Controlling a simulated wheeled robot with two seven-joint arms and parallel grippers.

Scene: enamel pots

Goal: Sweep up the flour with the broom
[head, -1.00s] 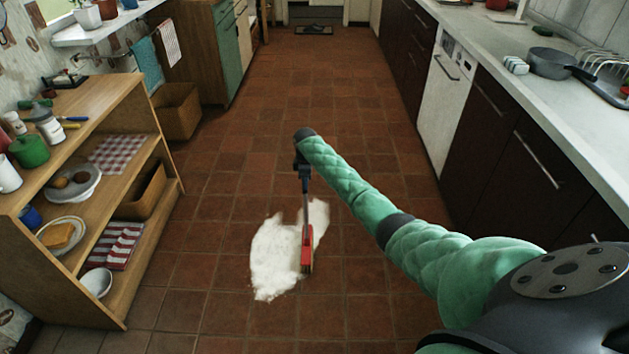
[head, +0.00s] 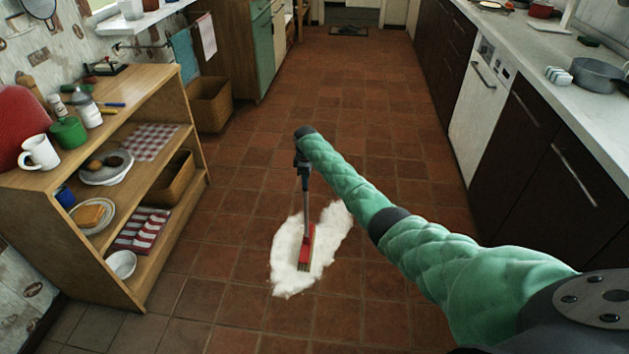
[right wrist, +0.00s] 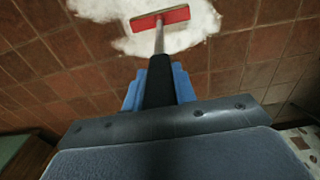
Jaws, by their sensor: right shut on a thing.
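White flour (head: 287,250) lies spread in a patch on the tiled floor in the head view. The broom (head: 306,246) has a red head and a thin metal handle, and its head rests over the flour. My right gripper (head: 303,172) is shut on the broom's handle, above the patch. The right wrist view shows the gripper's blue fingers (right wrist: 158,85) around the black grip, with the red broom head (right wrist: 160,17) against the flour (right wrist: 205,25). My left gripper is not in view.
A wooden shelf unit (head: 150,262) with crockery and cloths stands at the left. A wicker basket (head: 210,103) sits behind it. A counter with dark cupboards (head: 535,150) and a white dishwasher (head: 480,110) lines the right.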

